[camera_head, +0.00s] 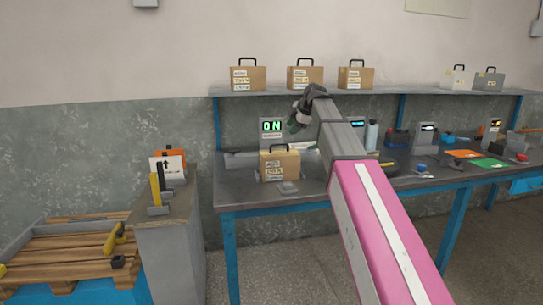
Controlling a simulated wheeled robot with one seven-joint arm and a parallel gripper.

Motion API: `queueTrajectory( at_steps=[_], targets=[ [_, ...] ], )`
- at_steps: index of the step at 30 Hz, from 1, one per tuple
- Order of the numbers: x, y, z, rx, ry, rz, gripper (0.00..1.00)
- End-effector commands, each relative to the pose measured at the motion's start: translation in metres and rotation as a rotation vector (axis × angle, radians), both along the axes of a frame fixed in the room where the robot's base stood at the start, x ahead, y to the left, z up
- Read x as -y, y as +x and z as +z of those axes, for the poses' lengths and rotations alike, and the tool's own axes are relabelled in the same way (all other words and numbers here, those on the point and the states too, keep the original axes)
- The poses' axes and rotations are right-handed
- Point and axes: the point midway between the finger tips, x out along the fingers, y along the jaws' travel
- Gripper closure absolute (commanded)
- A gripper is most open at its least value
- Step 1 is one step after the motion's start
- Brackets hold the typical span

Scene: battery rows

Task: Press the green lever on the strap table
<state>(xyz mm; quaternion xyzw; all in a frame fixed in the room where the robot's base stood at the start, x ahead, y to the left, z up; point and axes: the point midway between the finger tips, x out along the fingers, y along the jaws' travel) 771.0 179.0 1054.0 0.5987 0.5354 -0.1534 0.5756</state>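My gripper (298,120) is over the back left part of the dark-topped table (315,195) with blue legs, just right of a grey unit with a lit green "ON" display (272,127). Its fingers are small and dark, and I cannot tell whether they are open or shut. A little dark green shows around the fingers, but I cannot make out whether it is a lever or part of the gripper. No green lever is clearly seen. A tan case (280,165) with a black handle stands on the table below the display.
A shelf (420,92) above the table holds tan and grey cases. A green sheet (490,162) and an orange sheet (463,154) lie farther right. A yellow-handled device (155,188) stands on the left cabinet, beside a wooden pallet (60,255).

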Motion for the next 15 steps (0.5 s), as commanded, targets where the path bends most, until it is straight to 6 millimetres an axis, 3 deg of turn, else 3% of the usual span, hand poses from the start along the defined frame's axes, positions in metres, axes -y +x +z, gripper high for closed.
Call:
queueTrajectory(
  at_steps=[6, 7, 10, 15],
  targets=[
    [0.000, 0.000, 0.000, 0.000, 0.000, 0.000, 0.62],
    [0.000, 0.000, 0.000, 0.000, 0.000, 0.000, 0.65],
    [0.001, 0.001, 0.001, -0.005, 0.001, -0.008, 0.98],
    [0.011, 0.009, 0.006, -0.073, 0.006, -0.102, 1.00]
  ],
)
